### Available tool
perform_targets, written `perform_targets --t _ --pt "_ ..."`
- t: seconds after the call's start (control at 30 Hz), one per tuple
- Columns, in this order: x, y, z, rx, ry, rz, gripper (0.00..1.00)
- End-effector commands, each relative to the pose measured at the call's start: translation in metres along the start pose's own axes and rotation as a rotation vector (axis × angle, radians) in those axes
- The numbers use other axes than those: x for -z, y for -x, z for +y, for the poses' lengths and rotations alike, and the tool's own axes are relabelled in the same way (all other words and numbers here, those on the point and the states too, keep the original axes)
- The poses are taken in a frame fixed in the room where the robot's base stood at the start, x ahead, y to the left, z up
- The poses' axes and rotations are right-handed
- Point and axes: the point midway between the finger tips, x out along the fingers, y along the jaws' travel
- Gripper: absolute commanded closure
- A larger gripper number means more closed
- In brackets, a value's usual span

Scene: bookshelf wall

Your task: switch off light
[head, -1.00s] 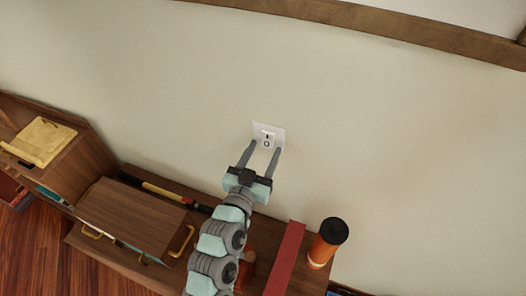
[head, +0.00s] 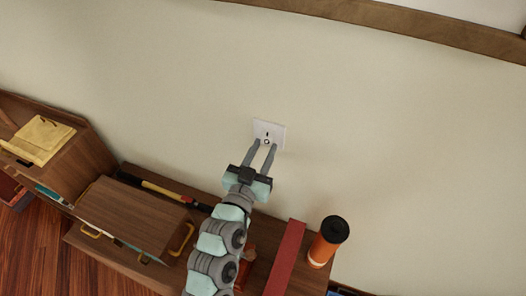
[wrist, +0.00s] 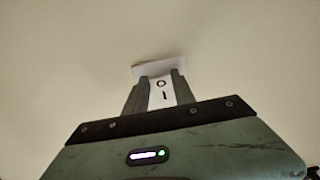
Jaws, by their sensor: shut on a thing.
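The light switch (head: 269,132) is a small white plate on the pale wall, with a rocker marked I and O. The switch also shows in the wrist view (wrist: 160,88), between the two fingers, with the O mark above the I mark. My gripper (head: 262,143) reaches up to it from below, its two grey fingers drawn in and shut on the rocker of the switch. In the wrist view my gripper (wrist: 159,77) has its fingertips at either side of the rocker. The fingers cover part of the plate's lower edge.
Below the wall runs a wooden shelf top. An orange bottle (head: 328,243) with a black lid and a red book (head: 287,258) stand to the right of my arm. A wooden box (head: 135,215) lies at left. The wall around the switch is clear.

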Motion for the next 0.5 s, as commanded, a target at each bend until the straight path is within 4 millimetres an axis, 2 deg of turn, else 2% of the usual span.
perform_targets --t 0.03,0.2,0.5 --pt "-0.0058 -0.0004 -0.0002 0.000 0.000 0.014 1.00" --pt "-0.0099 -0.0019 -0.0004 0.001 0.000 0.065 1.00" --pt "-0.0041 -0.0021 -0.0006 0.001 0.000 0.120 1.00"
